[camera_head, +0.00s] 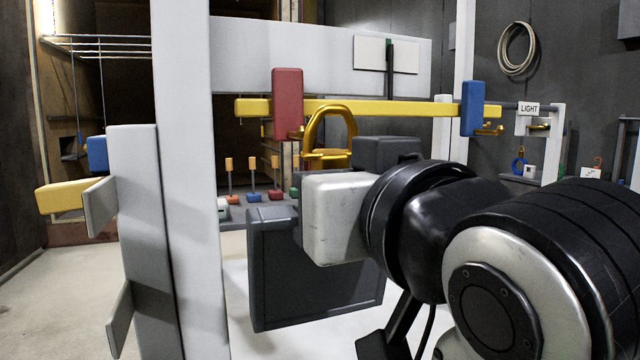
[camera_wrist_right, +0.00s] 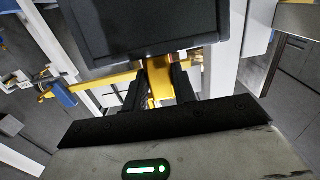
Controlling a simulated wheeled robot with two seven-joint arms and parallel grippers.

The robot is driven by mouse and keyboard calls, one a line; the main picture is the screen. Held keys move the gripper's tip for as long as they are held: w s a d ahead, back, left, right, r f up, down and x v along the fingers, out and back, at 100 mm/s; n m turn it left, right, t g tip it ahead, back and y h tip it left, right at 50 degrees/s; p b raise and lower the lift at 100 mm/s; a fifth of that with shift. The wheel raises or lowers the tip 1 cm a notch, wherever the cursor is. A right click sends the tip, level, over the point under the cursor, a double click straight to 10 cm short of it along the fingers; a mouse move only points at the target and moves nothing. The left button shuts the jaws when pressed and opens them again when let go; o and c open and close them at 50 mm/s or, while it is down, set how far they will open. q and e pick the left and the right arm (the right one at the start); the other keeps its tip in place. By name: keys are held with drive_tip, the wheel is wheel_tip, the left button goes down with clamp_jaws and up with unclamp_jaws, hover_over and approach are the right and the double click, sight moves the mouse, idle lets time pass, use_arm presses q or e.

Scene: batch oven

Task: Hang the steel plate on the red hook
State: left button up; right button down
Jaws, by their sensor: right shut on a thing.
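The steel plate (camera_head: 315,285) is a dark grey panel, hanging roughly upright in the head view, with a golden loop (camera_head: 330,118) above it. My right gripper (camera_wrist_right: 158,82) is shut on the plate's yellow grip part, between its two black fingers in the right wrist view. The plate (camera_wrist_right: 150,30) fills the top of that view. The red hook's block (camera_head: 287,103) is on a yellow bar, and the loop is just right of it. The hook tip is largely hidden, and I cannot tell whether the loop touches it. My left gripper is not in view.
The yellow bar (camera_head: 400,112) runs across to a blue hook block (camera_head: 473,108) on the right. A white post (camera_head: 185,180) stands left of the plate. Behind is a panel with several coloured knobs (camera_head: 253,190).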

use_arm(q)
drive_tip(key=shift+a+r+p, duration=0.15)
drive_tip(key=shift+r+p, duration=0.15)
drive_tip(key=shift+p, duration=0.6)
use_arm(e)
drive_tip(key=x, duration=1.1)
drive_tip(key=shift+w+f, duration=0.2)
drive_tip(key=shift+f, duration=0.2)
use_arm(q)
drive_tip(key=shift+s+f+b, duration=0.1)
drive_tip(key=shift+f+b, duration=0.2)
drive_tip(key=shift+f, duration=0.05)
use_arm(e)
drive_tip(key=shift+f, duration=0.7)
idle(1.6)
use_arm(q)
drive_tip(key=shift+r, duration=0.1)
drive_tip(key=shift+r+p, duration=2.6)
use_arm(e)
drive_tip(key=shift+s+d+r+g+h, duration=0.15)
drive_tip(key=shift+s+g+h, duration=0.25)
drive_tip(key=shift+g, duration=0.5)
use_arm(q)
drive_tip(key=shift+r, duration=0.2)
use_arm(e)
drive_tip(key=shift+s, duration=0.1)
